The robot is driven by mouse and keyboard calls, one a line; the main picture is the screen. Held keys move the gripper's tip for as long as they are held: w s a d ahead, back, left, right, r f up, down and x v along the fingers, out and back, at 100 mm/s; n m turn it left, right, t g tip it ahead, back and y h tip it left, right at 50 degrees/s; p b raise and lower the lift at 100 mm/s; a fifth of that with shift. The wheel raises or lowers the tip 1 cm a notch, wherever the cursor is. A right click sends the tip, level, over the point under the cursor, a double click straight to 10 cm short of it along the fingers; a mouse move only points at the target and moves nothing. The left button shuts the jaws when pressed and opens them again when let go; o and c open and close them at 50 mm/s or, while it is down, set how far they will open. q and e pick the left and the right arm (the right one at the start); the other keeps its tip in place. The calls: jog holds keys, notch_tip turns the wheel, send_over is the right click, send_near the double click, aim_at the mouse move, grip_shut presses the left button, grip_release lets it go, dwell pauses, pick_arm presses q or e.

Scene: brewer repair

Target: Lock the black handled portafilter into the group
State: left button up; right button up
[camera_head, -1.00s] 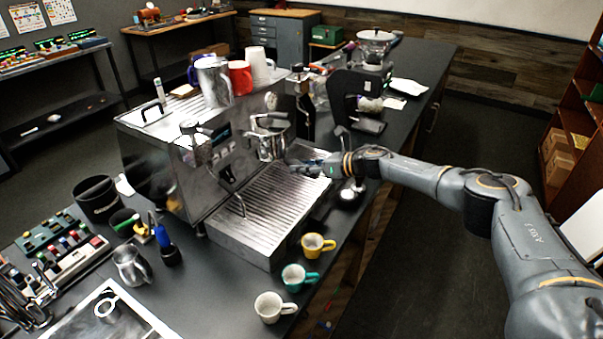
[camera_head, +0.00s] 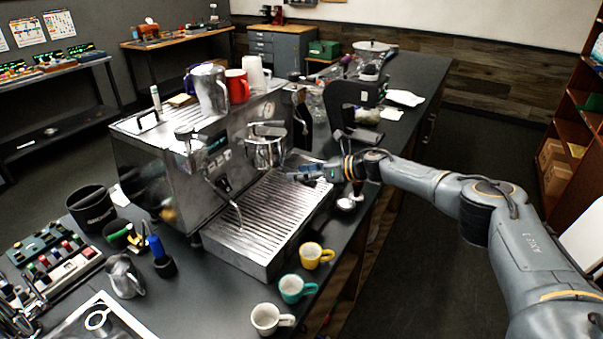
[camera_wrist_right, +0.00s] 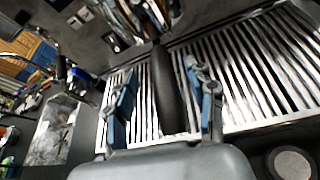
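The portafilter's black handle (camera_wrist_right: 166,90) stretches from the machine's metal parts toward my right gripper in the right wrist view. The two blue-padded fingers of my right gripper (camera_wrist_right: 163,105) stand on either side of the handle, with gaps visible on both sides. In the head view my right gripper (camera_head: 303,173) is just right of the group area, above the drip tray's far end. The metal group and basket (camera_head: 265,152) sit on the front of the espresso machine (camera_head: 165,165). Whether the portafilter is locked cannot be told. My left gripper is not seen.
The ribbed drip tray (camera_head: 265,215) lies below the group. A steam wand (camera_head: 232,208) hangs left of it. Yellow (camera_head: 316,256), teal (camera_head: 297,288) and white (camera_head: 271,319) cups stand along the counter's front edge. A black grinder (camera_head: 352,95) stands behind my right gripper.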

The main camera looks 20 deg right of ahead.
jog(key=shift+d+f, duration=0.1)
jog(key=shift+f, duration=0.1)
jog(key=shift+s+d+r, duration=0.15)
jog(key=shift+s+d, duration=0.1)
jog(key=v, duration=1.1)
jog(key=shift+r, duration=0.2)
jog(key=shift+s, duration=0.1)
